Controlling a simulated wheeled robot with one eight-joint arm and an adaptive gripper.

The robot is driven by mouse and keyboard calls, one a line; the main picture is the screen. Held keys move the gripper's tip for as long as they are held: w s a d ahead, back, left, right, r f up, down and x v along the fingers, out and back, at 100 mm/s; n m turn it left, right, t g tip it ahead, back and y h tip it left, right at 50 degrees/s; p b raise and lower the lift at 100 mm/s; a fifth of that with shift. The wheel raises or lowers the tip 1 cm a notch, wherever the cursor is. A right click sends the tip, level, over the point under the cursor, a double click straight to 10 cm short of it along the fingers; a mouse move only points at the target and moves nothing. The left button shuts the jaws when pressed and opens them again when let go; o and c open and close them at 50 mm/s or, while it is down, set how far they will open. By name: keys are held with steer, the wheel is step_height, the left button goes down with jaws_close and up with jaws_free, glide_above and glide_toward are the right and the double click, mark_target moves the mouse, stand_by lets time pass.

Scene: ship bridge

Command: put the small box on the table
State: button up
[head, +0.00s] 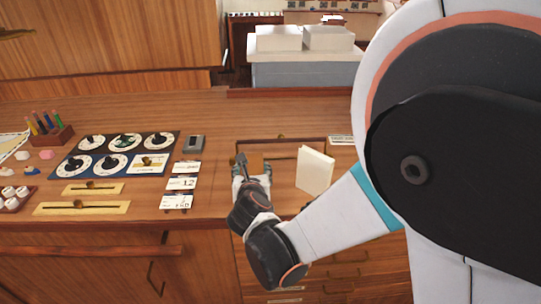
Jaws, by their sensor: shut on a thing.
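My gripper (252,172) is over the wooden console top, at the left part of a shallow recessed tray. Its two fingers are apart, with a small brown thing (253,168) between them, taken to be the small box. Its brown blends with the wood behind it, and its outline is hard to make out. I cannot tell whether it touches the surface below. The wooden console top (225,125) is the table-like surface here.
A cream upright block (315,171) stands just right of my gripper. White cards (181,183), a small grey device (193,144) and a dial panel (115,153) lie to the left. White boxes (303,38) stand at the back.

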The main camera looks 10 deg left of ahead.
steer(key=shift+f+b, duration=1.4)
steer(key=shift+f, duration=0.8)
steer(key=shift+f, duration=0.2)
steer(key=o, duration=1.2)
steer(key=shift+r, duration=0.1)
steer(key=shift+r, duration=0.15)
steer(key=shift+s, duration=0.1)
